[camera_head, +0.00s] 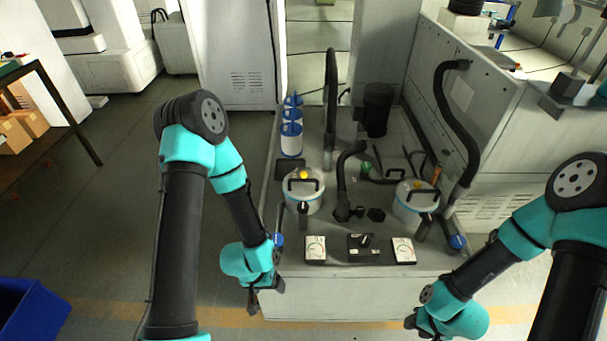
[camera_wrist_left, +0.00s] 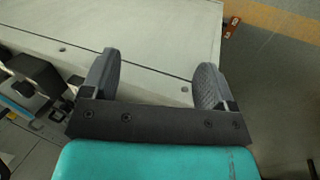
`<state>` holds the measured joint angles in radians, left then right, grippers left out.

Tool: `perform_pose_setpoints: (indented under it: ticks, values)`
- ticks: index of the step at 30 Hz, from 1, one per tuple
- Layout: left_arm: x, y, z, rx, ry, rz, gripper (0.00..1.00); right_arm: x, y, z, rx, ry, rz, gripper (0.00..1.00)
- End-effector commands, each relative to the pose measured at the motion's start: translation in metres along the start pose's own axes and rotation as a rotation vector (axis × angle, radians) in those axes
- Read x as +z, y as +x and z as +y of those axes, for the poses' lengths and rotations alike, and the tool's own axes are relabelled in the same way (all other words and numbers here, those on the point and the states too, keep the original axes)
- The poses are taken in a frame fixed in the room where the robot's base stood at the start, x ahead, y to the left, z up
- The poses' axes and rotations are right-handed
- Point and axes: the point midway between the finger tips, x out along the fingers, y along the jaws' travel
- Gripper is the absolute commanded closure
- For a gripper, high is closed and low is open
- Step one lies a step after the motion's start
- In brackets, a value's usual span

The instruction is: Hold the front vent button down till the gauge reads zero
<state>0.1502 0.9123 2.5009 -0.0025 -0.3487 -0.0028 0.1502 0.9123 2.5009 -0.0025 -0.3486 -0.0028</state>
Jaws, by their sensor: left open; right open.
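Two white lidded pots stand on the grey bench, a left pot (camera_head: 302,198) and a right pot (camera_head: 407,205). The left lid carries a yellow button (camera_head: 304,174) and a black handle; a yellow button (camera_head: 418,184) also shows on the right lid. Which one is the front vent button I cannot tell. A left gauge (camera_head: 315,249) and a right gauge (camera_head: 403,250) face up at the bench front; their readings are too small to read. My left gripper (camera_head: 265,293) is open and empty by the bench's front left corner; its two fingers show in the left wrist view (camera_wrist_left: 157,75). My right gripper (camera_head: 411,321) is open, low before the bench front.
A black control box with a knob (camera_head: 363,247) sits between the gauges. Black hoses (camera_head: 331,105), a blue-and-white stack (camera_head: 292,130) and a black cylinder (camera_head: 376,110) stand behind. A blue bin (camera_head: 32,308) is on the floor at left. The floor left of the bench is clear.

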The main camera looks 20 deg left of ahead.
Motion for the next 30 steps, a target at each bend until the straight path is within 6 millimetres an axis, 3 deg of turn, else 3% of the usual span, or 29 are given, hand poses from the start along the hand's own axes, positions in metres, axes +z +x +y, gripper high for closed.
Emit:
perform_pose_setpoints:
  ticks: [2, 25, 30]
  values:
    - [0.0, 0.0, 0.0, 0.0, 0.0, 0.0, 0.27, 0.0, 0.0, 0.0, 0.0, 0.0, 0.0, 0.57]
    - [0.0, 0.0, 0.0, 0.0, 0.0, 0.0, 1.0, 0.0, 0.0, 0.0, 0.0, 0.0, 0.0, 0.57]
    - [0.0, 0.0, 0.0, 0.0, 0.0, 0.0, 1.0, 0.0, 0.0, 0.0, 0.0, 0.0, 0.0, 0.57]
